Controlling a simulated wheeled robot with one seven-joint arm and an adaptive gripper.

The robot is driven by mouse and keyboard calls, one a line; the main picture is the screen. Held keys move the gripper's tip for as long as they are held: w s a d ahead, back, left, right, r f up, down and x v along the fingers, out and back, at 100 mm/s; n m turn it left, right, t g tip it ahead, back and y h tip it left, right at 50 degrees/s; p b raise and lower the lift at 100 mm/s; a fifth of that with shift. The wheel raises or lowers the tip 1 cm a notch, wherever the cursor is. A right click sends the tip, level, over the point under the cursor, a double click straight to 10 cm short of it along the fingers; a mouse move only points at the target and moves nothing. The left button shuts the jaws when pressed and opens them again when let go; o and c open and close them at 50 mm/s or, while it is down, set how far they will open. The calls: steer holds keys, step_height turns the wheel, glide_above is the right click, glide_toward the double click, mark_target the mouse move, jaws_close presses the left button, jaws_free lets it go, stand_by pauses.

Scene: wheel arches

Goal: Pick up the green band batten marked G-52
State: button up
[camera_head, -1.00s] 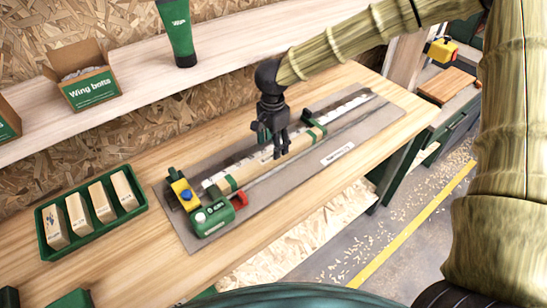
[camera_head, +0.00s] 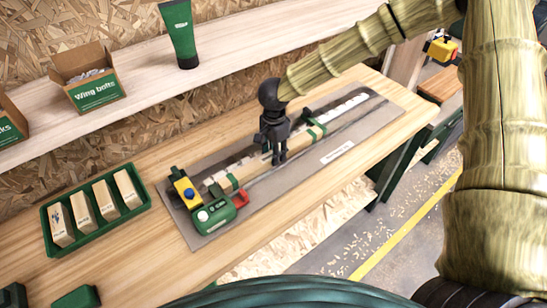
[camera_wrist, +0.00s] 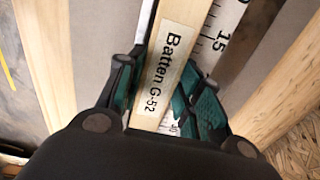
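The pale wooden batten with green bands (camera_head: 250,171) lies lengthwise in the measuring jig on the bench in the head view. In the wrist view the batten (camera_wrist: 166,68) carries a label reading "Batten G-52". My gripper (camera_head: 278,160) is down over the middle of the batten, between its two green bands. In the wrist view the teal-padded fingers of my gripper (camera_wrist: 165,85) lie on either side of the batten, close to its edges. Whether both pads press on it cannot be told. The batten's middle is hidden behind my gripper in the head view.
The jig's grey base plate (camera_head: 213,240) has a yellow-and-blue clamp (camera_head: 183,188) and a green block with a red part (camera_head: 215,215) at its near left end. A green tray (camera_head: 72,249) of wooden blocks stands left. A shelf (camera_head: 135,95) runs behind, holding cartons.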

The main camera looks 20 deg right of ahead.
steer(key=shift+c, duration=1.3)
